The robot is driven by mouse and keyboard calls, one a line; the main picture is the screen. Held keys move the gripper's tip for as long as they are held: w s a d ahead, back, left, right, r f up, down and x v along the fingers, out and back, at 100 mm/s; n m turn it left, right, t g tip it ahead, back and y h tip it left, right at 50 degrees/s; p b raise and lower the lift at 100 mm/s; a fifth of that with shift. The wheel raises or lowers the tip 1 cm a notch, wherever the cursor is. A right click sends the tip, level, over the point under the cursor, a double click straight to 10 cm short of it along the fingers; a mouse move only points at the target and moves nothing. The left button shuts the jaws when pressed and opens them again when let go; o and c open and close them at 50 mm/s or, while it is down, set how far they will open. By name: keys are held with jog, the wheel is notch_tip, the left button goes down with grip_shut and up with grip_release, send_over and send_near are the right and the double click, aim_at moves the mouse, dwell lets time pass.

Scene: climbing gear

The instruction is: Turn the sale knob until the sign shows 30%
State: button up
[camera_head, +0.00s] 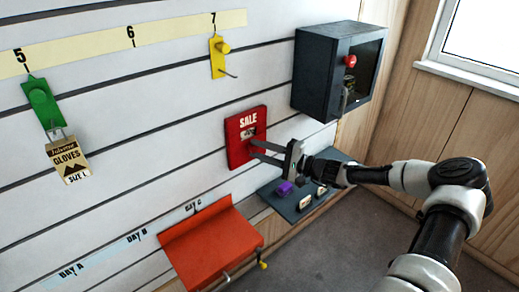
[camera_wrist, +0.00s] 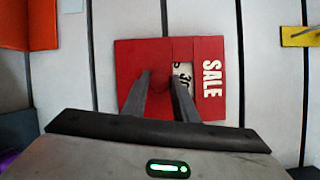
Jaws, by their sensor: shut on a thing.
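The red sale sign (camera_head: 240,132) is on the slatted wall, with white "SALE" lettering and a small window (camera_head: 248,132) below it. My gripper (camera_head: 254,148) reaches the lower part of the sign from the right. In the wrist view the red sign (camera_wrist: 215,105) appears turned sideways. Its window (camera_wrist: 183,72) shows dark characters on white, partly covered by a finger; I cannot read the number. My gripper's fingers (camera_wrist: 161,78) are shut on the red sale knob (camera_wrist: 160,84), which is mostly hidden between them and blends with the sign.
A dark open box (camera_head: 318,78) with a red button (camera_head: 350,61) is on the wall at upper right. A dark shelf (camera_head: 310,209) with a purple item (camera_head: 284,188) lies below my gripper. An orange shelf (camera_head: 210,250) is lower left.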

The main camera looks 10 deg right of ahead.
jog(key=n+h, duration=0.1)
jog(key=n, duration=0.2)
jog(key=shift+g, duration=0.3)
jog(key=shift+r, duration=0.1)
dwell(0.4)
jog(key=o, duration=1.1)
jog(key=shift+c, duration=0.2)
jog(key=v, duration=1.7)
jog(key=shift+s+r+p, duration=0.2)
jog(key=shift+r+p, duration=0.2)
jog(key=shift+h, duration=0.3)
